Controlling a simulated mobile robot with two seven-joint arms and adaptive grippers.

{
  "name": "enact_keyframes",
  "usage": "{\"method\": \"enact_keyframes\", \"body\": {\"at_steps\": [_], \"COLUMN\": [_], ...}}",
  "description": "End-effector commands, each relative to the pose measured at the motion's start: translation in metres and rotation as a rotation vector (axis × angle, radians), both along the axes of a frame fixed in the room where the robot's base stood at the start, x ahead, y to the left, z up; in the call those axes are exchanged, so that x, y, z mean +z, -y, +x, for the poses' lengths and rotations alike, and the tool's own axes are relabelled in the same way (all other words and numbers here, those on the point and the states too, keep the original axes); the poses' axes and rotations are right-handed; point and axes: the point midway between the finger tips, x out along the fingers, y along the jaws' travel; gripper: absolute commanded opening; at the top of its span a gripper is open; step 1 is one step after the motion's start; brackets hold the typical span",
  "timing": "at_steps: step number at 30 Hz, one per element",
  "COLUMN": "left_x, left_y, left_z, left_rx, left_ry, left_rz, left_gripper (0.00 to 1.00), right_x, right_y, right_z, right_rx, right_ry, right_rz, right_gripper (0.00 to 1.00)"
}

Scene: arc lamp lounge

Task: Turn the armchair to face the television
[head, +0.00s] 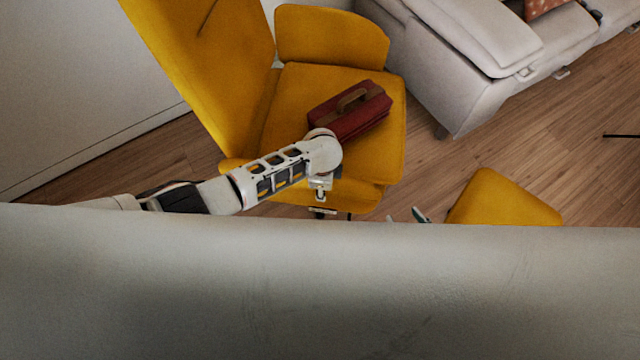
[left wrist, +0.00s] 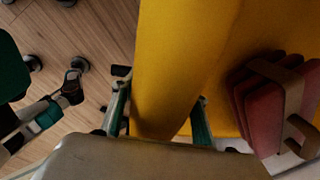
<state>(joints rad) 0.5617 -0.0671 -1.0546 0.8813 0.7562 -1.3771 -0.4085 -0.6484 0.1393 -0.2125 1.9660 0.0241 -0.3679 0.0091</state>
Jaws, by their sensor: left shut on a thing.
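The yellow armchair (head: 285,105) stands with its tall backrest at the left and its seat opening to the right. A dark red bag (head: 350,112) with a brown handle lies on its seat; the bag also shows in the left wrist view (left wrist: 270,105). My left arm reaches across the near side of the chair. In the left wrist view my left gripper (left wrist: 160,115) is shut on the chair's yellow near armrest (left wrist: 170,70), one finger on each side. Only the tips of my right gripper (head: 408,216) show, apart and empty, right of the chair. No television is in view.
A yellow footstool (head: 503,200) stands to the right of the chair. A pale sofa (head: 470,70) is close behind at upper right. A white wall (head: 80,80) runs behind the backrest. Wooden floor is clear between sofa and footstool. A broad grey surface hides the bottom of the head view.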

Motion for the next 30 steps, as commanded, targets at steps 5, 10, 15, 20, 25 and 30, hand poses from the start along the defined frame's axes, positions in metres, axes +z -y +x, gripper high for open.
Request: {"method": "enact_keyframes", "body": {"at_steps": [5,10,15,20,25,30], "left_x": [-0.001,-0.001,-0.001,0.0,0.007,0.027], "left_y": [0.003,0.003,0.001,0.001,0.001,0.001], "left_z": [-0.003,-0.003,-0.002,-0.001,-0.002,-0.004], "left_rx": [-0.008,-0.008,-0.005,-0.004,-0.002,-0.004], "left_ry": [-0.003,-0.003,-0.002,-0.001,-0.001,0.0], "left_rz": [-0.003,-0.003,-0.001,0.0,-0.002,-0.003], "left_gripper": [0.05,0.61,0.61,0.61,0.61,0.61], "right_x": [-0.002,-0.004,-0.004,-0.003,-0.003,-0.002], "right_y": [0.0,0.001,0.001,0.001,0.001,0.001], "right_z": [-0.001,-0.002,-0.002,-0.002,-0.002,-0.001], "right_rx": [0.0,0.0,0.0,0.0,0.0,0.0], "right_ry": [-0.004,-0.007,-0.008,-0.006,-0.005,-0.005], "right_rz": [-0.001,-0.002,-0.002,-0.004,-0.003,-0.002], "right_gripper": [0.4,0.4,0.4,0.4,0.4,0.4]}}
